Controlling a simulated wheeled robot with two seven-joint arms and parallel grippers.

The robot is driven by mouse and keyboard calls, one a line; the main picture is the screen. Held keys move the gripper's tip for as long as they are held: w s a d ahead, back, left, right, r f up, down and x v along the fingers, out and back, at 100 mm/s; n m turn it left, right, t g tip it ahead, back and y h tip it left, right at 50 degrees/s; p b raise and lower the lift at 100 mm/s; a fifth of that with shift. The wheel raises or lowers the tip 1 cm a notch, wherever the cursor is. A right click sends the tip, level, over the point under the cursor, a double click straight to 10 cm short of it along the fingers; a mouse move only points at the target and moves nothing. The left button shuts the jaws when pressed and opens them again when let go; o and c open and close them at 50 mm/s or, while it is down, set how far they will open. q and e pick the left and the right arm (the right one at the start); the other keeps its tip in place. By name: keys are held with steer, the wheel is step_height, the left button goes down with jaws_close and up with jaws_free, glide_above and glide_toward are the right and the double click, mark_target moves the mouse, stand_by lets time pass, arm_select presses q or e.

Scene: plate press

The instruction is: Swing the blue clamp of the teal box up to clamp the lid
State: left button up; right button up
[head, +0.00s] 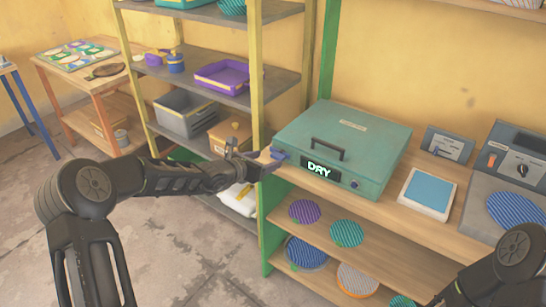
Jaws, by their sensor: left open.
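The teal box (345,145) sits on the wooden shelf top with its lid down and a dark handle on it. Its front shows a lit "DRY" display (320,169). A small blue clamp (278,154) is at the box's front left corner, beside the display. My left gripper (262,163) is open just left of the clamp, near the shelf's left corner. I cannot tell whether its fingers touch the clamp. My right arm (505,275) enters at the bottom right, and its gripper is not in view.
Right of the box are a pad with a blue top (428,189), a small grey panel (447,143) and a grey machine (505,170). Several striped discs lie on the shelves below. A rack (220,80) with trays stands behind my left arm.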

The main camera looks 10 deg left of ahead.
mark_target(276, 156)
arm_select(q)
steer(key=shift+p+x, duration=0.35)
steer(key=shift+x, duration=2.05)
steer(key=c, duration=1.4)
